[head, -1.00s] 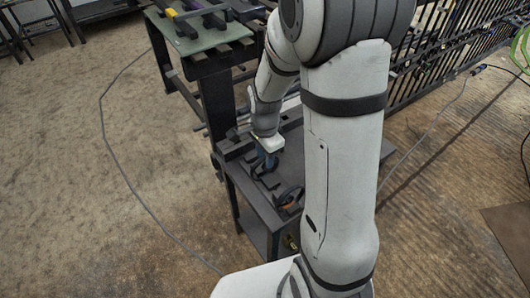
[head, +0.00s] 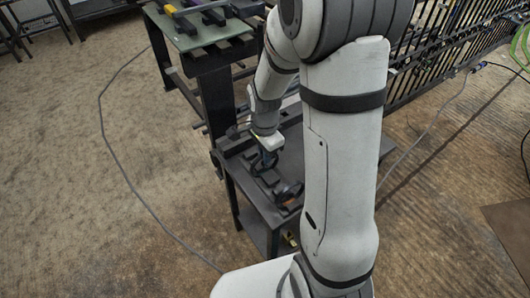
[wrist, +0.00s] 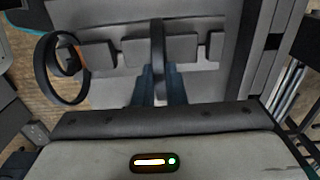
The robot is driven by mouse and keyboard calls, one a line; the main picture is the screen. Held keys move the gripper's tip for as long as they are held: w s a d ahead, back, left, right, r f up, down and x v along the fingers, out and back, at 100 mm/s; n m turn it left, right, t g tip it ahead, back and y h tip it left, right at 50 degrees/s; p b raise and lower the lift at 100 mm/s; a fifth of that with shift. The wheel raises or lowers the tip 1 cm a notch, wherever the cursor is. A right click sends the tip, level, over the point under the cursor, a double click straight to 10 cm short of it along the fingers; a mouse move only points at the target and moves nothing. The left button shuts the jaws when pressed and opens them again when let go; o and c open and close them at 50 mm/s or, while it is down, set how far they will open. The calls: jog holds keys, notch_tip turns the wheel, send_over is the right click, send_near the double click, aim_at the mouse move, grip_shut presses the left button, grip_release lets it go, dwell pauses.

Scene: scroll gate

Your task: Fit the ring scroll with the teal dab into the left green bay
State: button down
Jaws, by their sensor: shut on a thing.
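My gripper (wrist: 158,88) has blue fingers, shut on a dark ring scroll (wrist: 157,50) that shows nearly edge-on in the wrist view. No dab shows clearly on the held scroll. In the head view my gripper (head: 268,160) is low over the dark bench. A second dark ring scroll (wrist: 50,85) stands left of it in the wrist view, with an orange spot and a bit of teal near it. I cannot tell whether the teal is on that ring. A green board (head: 205,38) lies on the higher table, top left in the head view. No left green bay can be made out.
Dark blocks (wrist: 100,54) line the bench on both sides of the held scroll. The higher table carries dark bars and a yellow piece (head: 170,10). A black railing (head: 450,45) runs at the right. A cable (head: 102,120) lies on the open floor.

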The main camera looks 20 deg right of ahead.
jog(key=shift+r, duration=0.2)
jog(key=shift+r+p, duration=1.15)
jog(key=shift+r, duration=0.1)
jog(key=shift+r, duration=0.1)
notch_tip(320, 180, up, 9)
jog(key=p, duration=0.7)
